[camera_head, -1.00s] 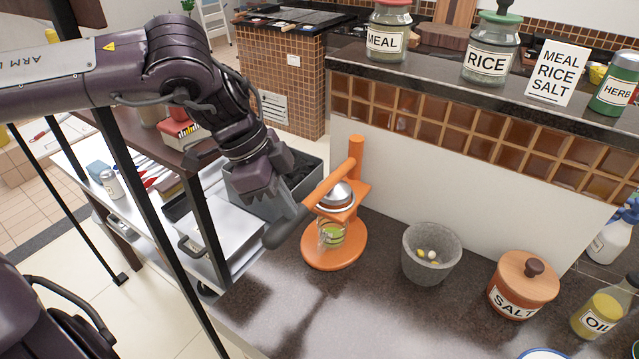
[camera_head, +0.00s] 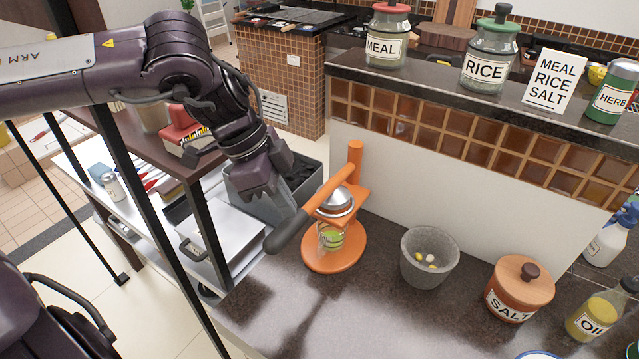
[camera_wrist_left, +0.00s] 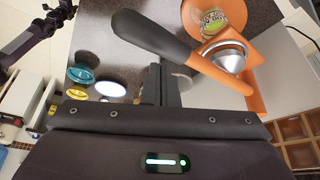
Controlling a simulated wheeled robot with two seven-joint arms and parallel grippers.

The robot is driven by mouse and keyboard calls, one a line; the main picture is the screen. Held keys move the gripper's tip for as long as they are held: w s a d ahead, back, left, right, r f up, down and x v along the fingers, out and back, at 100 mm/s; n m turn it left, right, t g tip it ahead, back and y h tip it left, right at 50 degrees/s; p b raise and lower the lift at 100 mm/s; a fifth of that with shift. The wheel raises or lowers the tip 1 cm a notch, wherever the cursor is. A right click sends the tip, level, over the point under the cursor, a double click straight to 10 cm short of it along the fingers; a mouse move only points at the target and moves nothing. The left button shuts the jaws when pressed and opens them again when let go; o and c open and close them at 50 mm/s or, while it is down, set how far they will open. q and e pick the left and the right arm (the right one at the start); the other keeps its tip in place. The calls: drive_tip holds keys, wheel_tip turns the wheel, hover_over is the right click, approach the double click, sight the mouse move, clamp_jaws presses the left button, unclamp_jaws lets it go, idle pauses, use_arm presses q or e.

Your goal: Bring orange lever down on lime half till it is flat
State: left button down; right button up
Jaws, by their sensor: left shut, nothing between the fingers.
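The orange juicer stands on the dark counter in the head view, on a round base (camera_head: 335,259). Its orange lever (camera_head: 331,191) runs from near the post to a grey handle (camera_head: 288,231) at lower left; I cannot tell its exact tilt. A silver dome (camera_head: 338,201) sits under the lever, above a glass with the green lime half (camera_head: 331,238). My left gripper (camera_head: 290,207) is shut and empty, with its fingertips at the grey handle. In the left wrist view the fingers (camera_wrist_left: 163,82) are close beside the handle (camera_wrist_left: 155,35); contact is unclear. A dark gripper, apparently my right (camera_wrist_left: 62,12), is small there.
A grey mortar (camera_head: 430,257), a salt pot (camera_head: 519,288) and an oil bottle (camera_head: 600,312) stand right of the juicer. A white panel (camera_head: 450,190) rises behind it. A grey bin (camera_head: 300,172) and a shelf rack are at left.

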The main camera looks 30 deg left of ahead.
use_arm(q)
wheel_tip(320, 180, up, 6)
drive_tip(key=p, duration=0.4)
idle(0.4)
drive_tip(key=shift+s, duration=0.1)
